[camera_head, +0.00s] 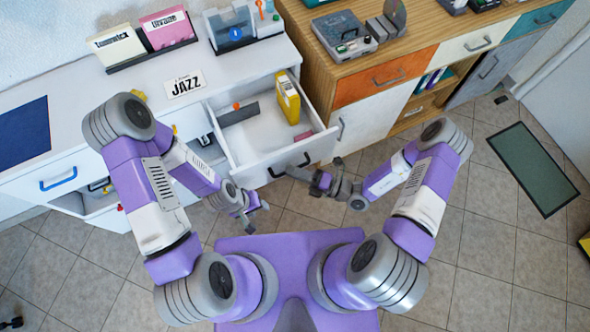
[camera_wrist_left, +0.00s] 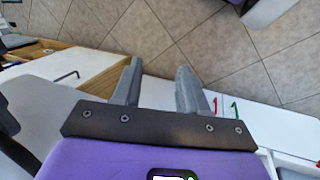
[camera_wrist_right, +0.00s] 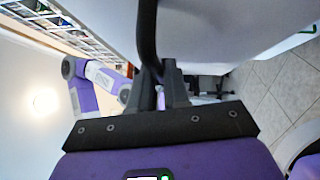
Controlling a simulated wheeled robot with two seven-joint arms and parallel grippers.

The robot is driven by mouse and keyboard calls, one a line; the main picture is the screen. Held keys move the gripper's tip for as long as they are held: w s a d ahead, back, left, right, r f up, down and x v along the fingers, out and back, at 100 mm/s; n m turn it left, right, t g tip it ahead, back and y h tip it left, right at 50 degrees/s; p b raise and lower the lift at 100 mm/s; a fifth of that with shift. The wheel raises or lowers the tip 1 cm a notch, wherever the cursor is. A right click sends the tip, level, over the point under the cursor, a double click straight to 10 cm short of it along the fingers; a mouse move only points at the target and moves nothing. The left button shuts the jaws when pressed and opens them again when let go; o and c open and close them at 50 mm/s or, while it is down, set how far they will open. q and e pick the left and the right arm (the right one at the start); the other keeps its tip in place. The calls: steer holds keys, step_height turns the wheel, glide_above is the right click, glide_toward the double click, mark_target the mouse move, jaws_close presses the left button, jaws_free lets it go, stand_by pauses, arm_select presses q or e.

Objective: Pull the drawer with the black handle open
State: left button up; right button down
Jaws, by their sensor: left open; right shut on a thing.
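The drawer (camera_head: 290,157) with the black handle (camera_head: 277,173) stands pulled out of the white cabinet, and its inside shows from above. My right gripper (camera_head: 308,176) is at the right part of this handle. In the right wrist view the black handle (camera_wrist_right: 147,35) runs down between the fingers of my right gripper (camera_wrist_right: 163,75), which are shut on it. The white drawer front (camera_wrist_right: 210,30) fills the top of that view. My left gripper (camera_head: 252,216) is open and empty, left of the drawer front and apart from it. Its spread fingers (camera_wrist_left: 160,75) show against the floor and cabinet.
A yellow binder (camera_head: 287,99) stands in the drawer, with a small pink item (camera_head: 303,136). A blue-handled drawer (camera_head: 58,180) is at the left. A wooden cabinet with an orange drawer (camera_head: 385,77) stands close on the right.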

steer(key=c, duration=1.2)
jaws_free()
steer(key=shift+o, duration=0.2)
steer(key=shift+d, duration=0.1)
steer(key=v, duration=0.7)
steer(key=shift+d+p, duration=0.15)
steer(key=shift+p, duration=0.15)
steer(key=shift+s, duration=0.1)
